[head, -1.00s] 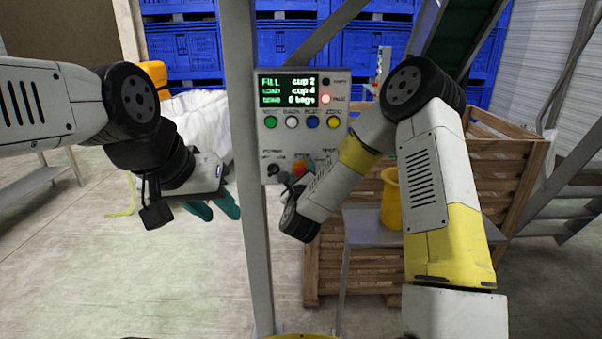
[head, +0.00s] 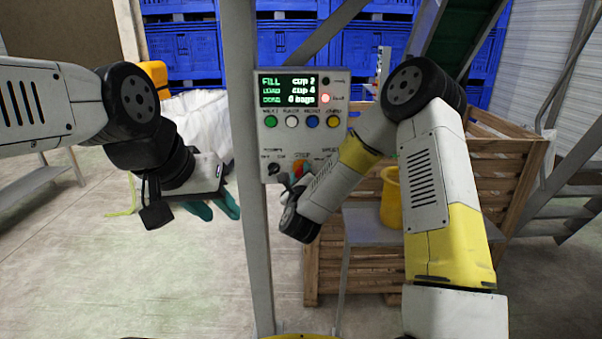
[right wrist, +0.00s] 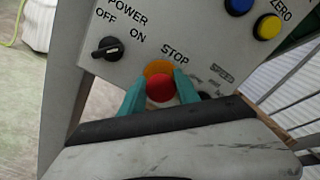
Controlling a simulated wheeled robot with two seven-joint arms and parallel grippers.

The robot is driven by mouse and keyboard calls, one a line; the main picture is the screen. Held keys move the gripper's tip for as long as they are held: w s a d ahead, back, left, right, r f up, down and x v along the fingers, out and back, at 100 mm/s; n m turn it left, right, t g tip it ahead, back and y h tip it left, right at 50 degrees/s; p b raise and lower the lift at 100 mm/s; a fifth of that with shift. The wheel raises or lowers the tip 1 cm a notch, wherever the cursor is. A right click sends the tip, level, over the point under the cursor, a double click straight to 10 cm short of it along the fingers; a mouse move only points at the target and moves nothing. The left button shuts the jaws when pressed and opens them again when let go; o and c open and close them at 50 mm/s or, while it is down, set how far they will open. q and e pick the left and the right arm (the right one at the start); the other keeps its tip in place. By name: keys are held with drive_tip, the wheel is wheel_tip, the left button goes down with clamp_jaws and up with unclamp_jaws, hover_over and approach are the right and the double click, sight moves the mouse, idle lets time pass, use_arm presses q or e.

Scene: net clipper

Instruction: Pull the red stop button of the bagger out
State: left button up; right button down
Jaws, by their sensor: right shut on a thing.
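The red stop button (right wrist: 160,88) sits on an orange-yellow base under the word STOP on the grey control panel (right wrist: 160,22). In the right wrist view, the teal fingers of my right gripper (right wrist: 159,85) are shut on the button, one on each side. In the head view, the button (head: 299,167) shows as a small red-orange patch low on the panel (head: 300,146), and my right wrist partly hides it. My left gripper (head: 213,208) hangs left of the panel's post, its teal fingers apart and empty.
A black power knob (right wrist: 107,48) is left of the button. Coloured push buttons and a lit display are higher on the panel. A metal post (head: 250,230) stands between my grippers. A yellow container (head: 391,200) stands on a small table before a wooden crate (head: 500,165).

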drive_tip(key=c, duration=0.9)
unclamp_jaws()
drive_tip(key=shift+s, duration=0.15)
drive_tip(key=s, duration=0.7)
drive_tip(key=shift+s, duration=0.35)
